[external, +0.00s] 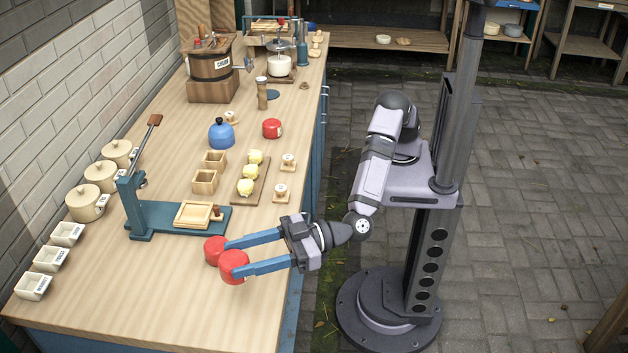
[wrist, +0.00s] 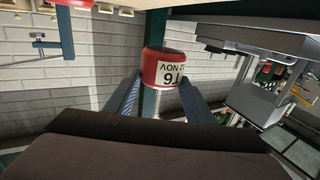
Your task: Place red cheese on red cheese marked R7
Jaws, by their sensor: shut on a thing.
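My gripper (external: 230,259) is shut on a red cheese (external: 234,268) near the front end of the bench. In the wrist view the held red cheese (wrist: 163,68) sits between my finger ends. Its pale label shows inverted, with a NOV date and a mark that looks like T6. A second red cheese (external: 213,248) is just behind and left of the held one, by my far fingertip. The two overlap in the external view, so I cannot tell whether they touch. A third red cheese (external: 272,128) stands farther back. I cannot read a mark R7 on any cheese.
The teal press (external: 140,205) with its wooden tray (external: 195,215) stands behind my gripper. Lidded crocks (external: 85,203) and small white boxes (external: 33,286) line the wall. A board of pale yellow lumps (external: 246,187) lies farther back. The front bench surface is clear.

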